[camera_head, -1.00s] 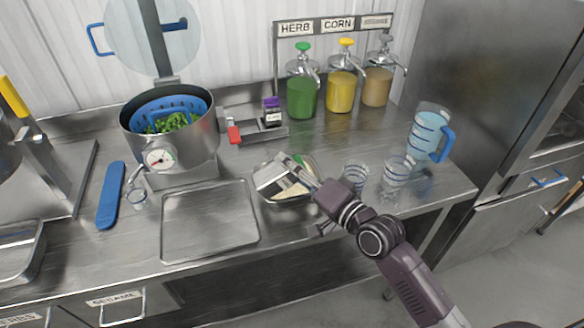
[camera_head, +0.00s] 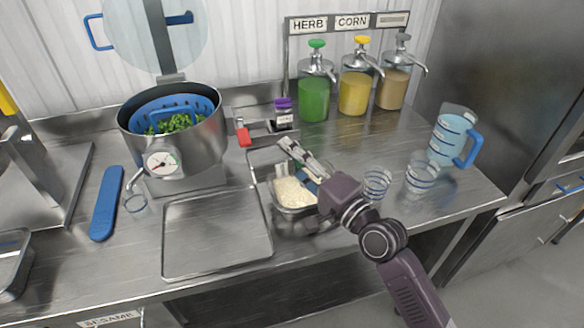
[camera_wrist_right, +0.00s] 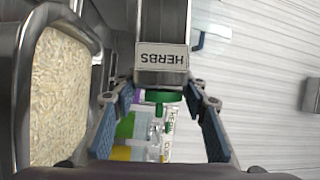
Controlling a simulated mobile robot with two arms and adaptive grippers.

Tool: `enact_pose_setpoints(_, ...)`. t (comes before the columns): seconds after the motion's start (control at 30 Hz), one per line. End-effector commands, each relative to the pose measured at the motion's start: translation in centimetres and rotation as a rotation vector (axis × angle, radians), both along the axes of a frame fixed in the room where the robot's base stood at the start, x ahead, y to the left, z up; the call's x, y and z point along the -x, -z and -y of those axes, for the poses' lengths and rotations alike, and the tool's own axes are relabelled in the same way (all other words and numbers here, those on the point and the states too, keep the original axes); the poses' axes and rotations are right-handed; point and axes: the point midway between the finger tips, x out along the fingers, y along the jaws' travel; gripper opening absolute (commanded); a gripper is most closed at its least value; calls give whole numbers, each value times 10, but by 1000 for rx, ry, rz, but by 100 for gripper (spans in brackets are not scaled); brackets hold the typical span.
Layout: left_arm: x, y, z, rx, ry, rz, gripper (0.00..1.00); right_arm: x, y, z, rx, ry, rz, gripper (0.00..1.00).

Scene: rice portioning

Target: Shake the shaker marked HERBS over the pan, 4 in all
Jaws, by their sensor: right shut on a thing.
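The shaker marked HERBS (camera_wrist_right: 162,30) is a grey metal box; its label reads upside down in the right wrist view. My right gripper (camera_wrist_right: 160,105) is shut on it, with a blue-padded finger on each side. In the head view my right gripper (camera_head: 296,152) is over the back of the pan, and the shaker (camera_head: 266,163) shows as a reflective box at the pan's back left. The steel pan (camera_head: 296,211) holds pale rice (camera_head: 292,192). The rice also shows at the left of the right wrist view (camera_wrist_right: 62,95). My left gripper is not in view.
An empty steel tray (camera_head: 215,235) lies left of the pan. A pot (camera_head: 190,150) with greens stands behind it. A purple-capped jar (camera_head: 284,113) and several pump dispensers stand behind. Two clear cups (camera_head: 376,184) and a blue-handled jug (camera_head: 453,140) are to the right.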

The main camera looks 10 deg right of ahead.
Motion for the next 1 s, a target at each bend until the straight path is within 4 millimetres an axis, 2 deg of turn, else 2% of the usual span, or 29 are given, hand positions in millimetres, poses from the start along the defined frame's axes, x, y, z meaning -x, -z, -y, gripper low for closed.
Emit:
enact_pose_setpoints(0.03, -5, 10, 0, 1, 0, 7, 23, 0, 3, 0, -43, 1, 2, 12)
enact_pose_setpoints(0.23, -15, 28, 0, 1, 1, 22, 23, 0, -2, -1, -226, 2, -4, 12)
enact_pose_setpoints(0.4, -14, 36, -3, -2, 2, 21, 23, 0, -13, 2, -520, 1, -16, 12)
enact_pose_setpoints(0.53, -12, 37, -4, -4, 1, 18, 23, 0, -20, 4, -666, 0, -20, 12)
enact_pose_setpoints(0.7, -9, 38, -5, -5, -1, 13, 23, 0, -23, 5, -727, 0, -23, 12)
enact_pose_setpoints(1.0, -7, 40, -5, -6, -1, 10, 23, 0, -20, 5, -725, 0, -23, 12)
